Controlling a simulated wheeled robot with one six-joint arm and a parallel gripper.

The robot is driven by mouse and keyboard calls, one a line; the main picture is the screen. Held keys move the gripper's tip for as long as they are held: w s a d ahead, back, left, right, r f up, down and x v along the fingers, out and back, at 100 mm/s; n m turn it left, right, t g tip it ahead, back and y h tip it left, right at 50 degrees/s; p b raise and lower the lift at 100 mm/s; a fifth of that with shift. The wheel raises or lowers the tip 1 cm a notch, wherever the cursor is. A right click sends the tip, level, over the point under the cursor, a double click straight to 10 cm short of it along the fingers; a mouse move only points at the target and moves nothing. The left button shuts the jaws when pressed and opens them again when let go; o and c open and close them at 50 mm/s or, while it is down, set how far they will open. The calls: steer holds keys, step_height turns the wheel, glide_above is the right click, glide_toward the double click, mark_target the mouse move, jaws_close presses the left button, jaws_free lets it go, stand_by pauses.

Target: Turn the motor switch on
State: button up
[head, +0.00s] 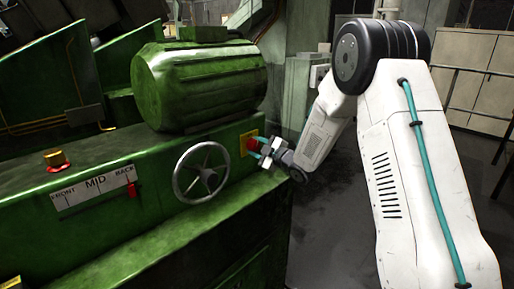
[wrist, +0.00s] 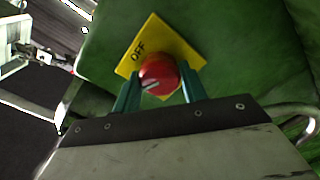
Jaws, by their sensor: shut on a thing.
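The motor switch is a round red knob (wrist: 158,76) with a white mark on a yellow plate (wrist: 162,42) lettered OFF. The plate appears tilted in the wrist view. In the head view the yellow plate (head: 247,142) is on the green machine's end, right of the handwheel, with the red knob (head: 252,144) partly hidden by my gripper (head: 264,149). In the wrist view the teal fingers of my gripper (wrist: 158,86) are on both sides of the red knob, shut on it. The knob's white mark points to the lower left in that view.
A grey handwheel (head: 201,172) stands just left of the switch. A large green motor (head: 199,84) sits above it. A FRONT/MID/BACK scale with a red lever (head: 131,190) and a red-and-brass button (head: 56,160) are farther left. Open floor (head: 335,225) lies to the right.

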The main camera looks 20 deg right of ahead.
steer(key=shift+f+n, duration=0.1)
steer(key=shift+n, duration=2.1)
steer(key=o, duration=1)
steer(key=v, duration=0.8)
